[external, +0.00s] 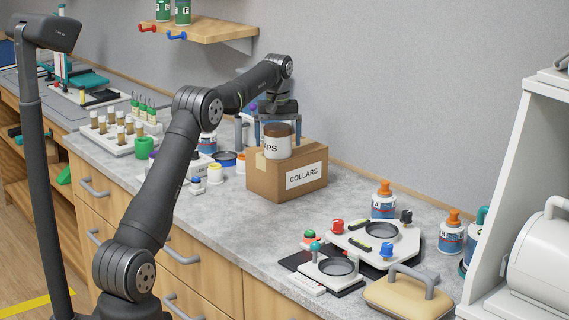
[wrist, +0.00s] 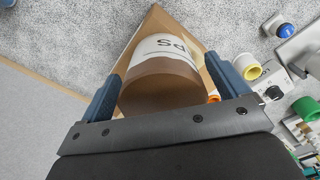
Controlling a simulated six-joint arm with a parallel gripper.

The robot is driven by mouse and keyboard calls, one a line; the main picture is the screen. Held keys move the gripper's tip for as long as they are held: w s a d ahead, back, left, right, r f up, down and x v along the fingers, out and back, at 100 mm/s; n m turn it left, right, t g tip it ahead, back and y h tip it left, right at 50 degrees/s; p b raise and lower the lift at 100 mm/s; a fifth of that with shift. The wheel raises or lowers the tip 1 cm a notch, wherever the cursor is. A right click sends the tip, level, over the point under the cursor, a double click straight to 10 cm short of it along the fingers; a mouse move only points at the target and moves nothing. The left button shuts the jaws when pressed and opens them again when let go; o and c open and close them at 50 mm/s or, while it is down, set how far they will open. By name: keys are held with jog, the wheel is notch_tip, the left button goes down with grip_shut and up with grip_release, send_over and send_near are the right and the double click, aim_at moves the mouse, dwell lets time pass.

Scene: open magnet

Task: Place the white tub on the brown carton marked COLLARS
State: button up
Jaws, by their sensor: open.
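The white tub (external: 278,150) has a brown top and dark lettering ending in "PS". It stands upright on top of the brown carton (external: 264,182), whose front label reads COLLARS. My gripper (external: 278,138) is open above the carton, with one blue finger on each side of the tub. In the wrist view, the tub (wrist: 160,88) lies between the two spread fingers of my gripper (wrist: 162,68), with a gap visible at least on the right. Part of the carton (wrist: 150,24) shows behind it. The tub's underside is hidden.
Left of the carton stand a yellow cup (external: 215,173), a green cup (external: 144,147) and a rack of vials (external: 122,132). To the right are a plate with colored knobs (external: 375,240) and orange-capped bottles (external: 383,201). The counter (external: 240,228) in front of the carton is clear.

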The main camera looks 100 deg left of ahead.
aim_at(278, 127)
jog(key=shift+r, duration=3.55)
jog(key=shift+f, duration=0.1)
notch_tip(278, 127, down, 7)
jog(key=shift+f, duration=0.1)
notch_tip(278, 127, up, 3)
jog(key=shift+r, duration=0.2)
jog(key=shift+w+d+r, duration=0.15)
jog(key=shift+d+r, duration=0.1)
jog(key=shift+r, duration=0.15)
jog(key=shift+f, duration=0.1)
